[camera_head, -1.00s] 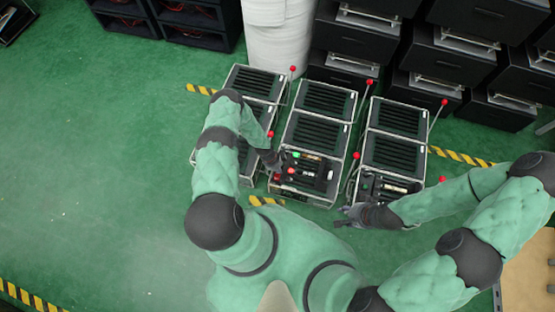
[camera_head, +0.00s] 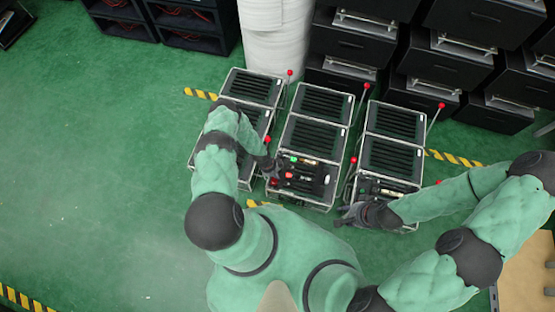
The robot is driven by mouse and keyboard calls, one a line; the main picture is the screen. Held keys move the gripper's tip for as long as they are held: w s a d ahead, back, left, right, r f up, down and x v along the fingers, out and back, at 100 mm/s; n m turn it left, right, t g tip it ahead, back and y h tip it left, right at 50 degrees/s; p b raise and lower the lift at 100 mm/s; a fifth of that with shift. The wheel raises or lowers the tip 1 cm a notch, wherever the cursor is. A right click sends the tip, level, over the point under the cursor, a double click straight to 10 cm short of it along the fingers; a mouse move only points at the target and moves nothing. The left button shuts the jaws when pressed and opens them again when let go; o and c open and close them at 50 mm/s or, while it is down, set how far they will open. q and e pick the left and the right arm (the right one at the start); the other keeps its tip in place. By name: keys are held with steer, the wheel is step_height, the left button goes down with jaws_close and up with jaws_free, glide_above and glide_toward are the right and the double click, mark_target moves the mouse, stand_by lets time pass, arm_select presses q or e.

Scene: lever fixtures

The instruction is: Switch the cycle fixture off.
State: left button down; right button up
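Three black slatted fixtures with metal frames stand side by side: a left one (camera_head: 252,87), a middle one (camera_head: 318,103) and a right one (camera_head: 395,122). Levers with red ball knobs stand along their sides. I cannot read which is the cycle fixture. My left gripper (camera_head: 270,167) is at the middle panel's left edge, close to that knob; contact is unclear. My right gripper (camera_head: 345,217) is by the right fixture's front left corner. Both finger openings are too small to judge.
Black drawer units (camera_head: 370,45) and a white wrapped column (camera_head: 276,38) stand behind the fixtures. Black shelves (camera_head: 200,25) are at the back left. Yellow-black tape (camera_head: 455,158) marks the floor. Open green floor lies at the left. A wooden surface (camera_head: 527,270) is at lower right.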

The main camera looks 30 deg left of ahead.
arm_select(q)
steer(key=shift+r, duration=0.1)
steer(key=shift+f, duration=0.2)
steer(key=shift+s+d+r+p, duration=0.1)
steer(key=shift+s+r+p, duration=0.1)
steer(key=shift+s+p, duration=0.4)
steer(key=shift+s+d+r+p, duration=0.1)
steer(key=shift+s+r+p, duration=0.1)
steer(key=shift+p, duration=0.65)
arm_select(e)
steer(key=r, duration=0.3)
steer(key=shift+w+r, duration=0.2)
steer(key=shift+r, duration=0.05)
